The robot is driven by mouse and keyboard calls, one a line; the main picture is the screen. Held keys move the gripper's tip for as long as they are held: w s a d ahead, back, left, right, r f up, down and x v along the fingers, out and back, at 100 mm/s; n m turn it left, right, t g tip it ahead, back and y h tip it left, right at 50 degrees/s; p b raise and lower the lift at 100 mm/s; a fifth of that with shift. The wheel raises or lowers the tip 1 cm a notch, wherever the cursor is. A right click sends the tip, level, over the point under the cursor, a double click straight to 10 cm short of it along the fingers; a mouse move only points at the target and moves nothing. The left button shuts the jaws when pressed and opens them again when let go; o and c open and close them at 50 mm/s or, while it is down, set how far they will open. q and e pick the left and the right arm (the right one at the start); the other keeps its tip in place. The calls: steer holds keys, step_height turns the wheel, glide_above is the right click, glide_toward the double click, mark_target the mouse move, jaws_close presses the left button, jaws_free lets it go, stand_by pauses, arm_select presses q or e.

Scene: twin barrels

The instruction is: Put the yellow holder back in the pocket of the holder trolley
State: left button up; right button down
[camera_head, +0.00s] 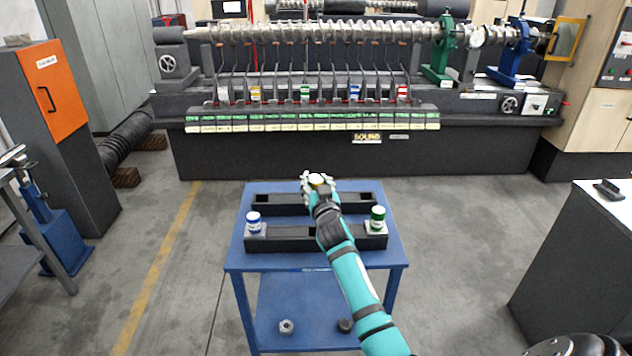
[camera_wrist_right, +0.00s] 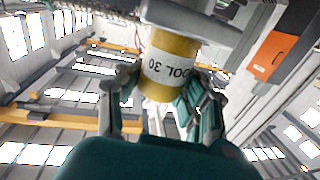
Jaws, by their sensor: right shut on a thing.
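The yellow holder (camera_wrist_right: 168,65) shows in the right wrist view with the lettering "OOL 30" and a grey flange on it. My right gripper (camera_head: 318,183) is shut on it above the blue holder trolley (camera_head: 400,262). Only the top of the yellow holder (camera_head: 317,179) shows in the head view. The trolley carries two dark pocket bars. A blue-and-white holder (camera_head: 253,222) stands at the left of the front bar (camera_head: 290,244). A green holder (camera_head: 377,218) stands at its right. My left gripper is not in view.
A large machine with a long screw shaft (camera_head: 320,30) and a row of coloured holders stands behind the trolley. Two small round parts, one grey (camera_head: 286,327), lie on the lower shelf. A dark cabinet (camera_head: 580,260) stands at the right.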

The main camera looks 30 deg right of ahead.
steer(key=shift+f+b, duration=2.05)
steer(key=shift+f, duration=0.4)
steer(key=shift+f+b, duration=2.4)
steer(key=shift+f, duration=0.65)
steer(key=c, duration=0.7)
jaws_free()
steer(key=shift+s+a, duration=0.1)
steer(key=shift+f, duration=0.2)
steer(key=v, duration=1.2)
steer(key=shift+r, duration=0.25)
steer(key=shift+f, duration=0.1)
